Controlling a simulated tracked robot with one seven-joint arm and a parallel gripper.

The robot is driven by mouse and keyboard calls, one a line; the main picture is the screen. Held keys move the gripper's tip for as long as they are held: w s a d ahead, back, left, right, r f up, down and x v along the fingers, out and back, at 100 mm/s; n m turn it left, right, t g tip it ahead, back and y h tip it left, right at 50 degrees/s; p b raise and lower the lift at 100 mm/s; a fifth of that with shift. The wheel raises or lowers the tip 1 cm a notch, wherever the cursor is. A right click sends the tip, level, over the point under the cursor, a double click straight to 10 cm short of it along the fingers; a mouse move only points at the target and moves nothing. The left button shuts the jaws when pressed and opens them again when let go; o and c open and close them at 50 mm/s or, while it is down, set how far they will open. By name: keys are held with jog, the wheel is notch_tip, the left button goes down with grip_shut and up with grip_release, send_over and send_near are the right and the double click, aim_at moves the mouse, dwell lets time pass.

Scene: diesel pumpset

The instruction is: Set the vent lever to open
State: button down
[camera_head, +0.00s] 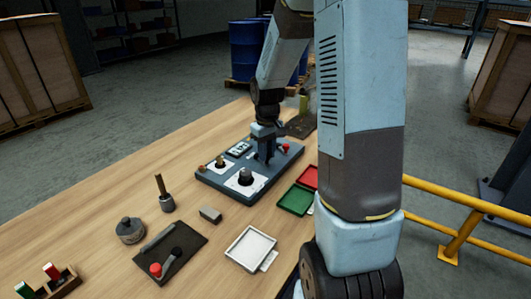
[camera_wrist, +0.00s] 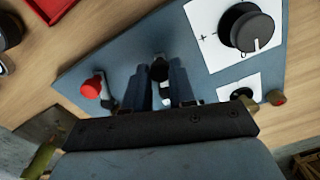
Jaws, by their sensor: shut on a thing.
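The blue-grey control panel (camera_head: 272,171) lies on the wooden table; it also fills much of the wrist view (camera_wrist: 120,55). My gripper (camera_head: 266,157) points down onto the panel. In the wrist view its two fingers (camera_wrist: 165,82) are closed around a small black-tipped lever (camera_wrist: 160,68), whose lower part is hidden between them. A red-knobbed lever (camera_wrist: 92,87) stands on the panel beside the fingers, apart from them; it also shows in the head view (camera_head: 285,148). I see no readable label telling which one is the vent lever.
A black dial (camera_wrist: 252,30) on a white plate with plus and minus marks sits close to the fingers. A red tray (camera_head: 308,177), a green tray (camera_head: 295,200) and a white tray (camera_head: 250,249) lie near the panel. A dark mat (camera_head: 188,258) holds tools.

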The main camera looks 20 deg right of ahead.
jog(key=shift+w, duration=0.1)
jog(key=c, duration=0.9)
grip_release()
jog(key=shift+c, duration=0.2)
notch_tip(320, 180, up, 14)
jog(key=shift+f, duration=0.15)
jog(key=s+a+r+m+t, duration=0.1)
jog(key=s+r+t, duration=0.1)
jog(key=s, duration=0.5)
jog(key=s+a+r+m+t, duration=0.1)
jog(key=s+r, duration=0.3)
jog(key=s, duration=0.4)
jog(key=s+a+r+m+t, duration=0.1)
jog(key=s+a+r+t, duration=0.1)
jog(key=s, duration=0.6)
jog(key=shift+s+a+r+t, duration=0.15)
jog(key=shift+a+r+t, duration=0.15)
jog(key=shift+a+r, duration=0.2)
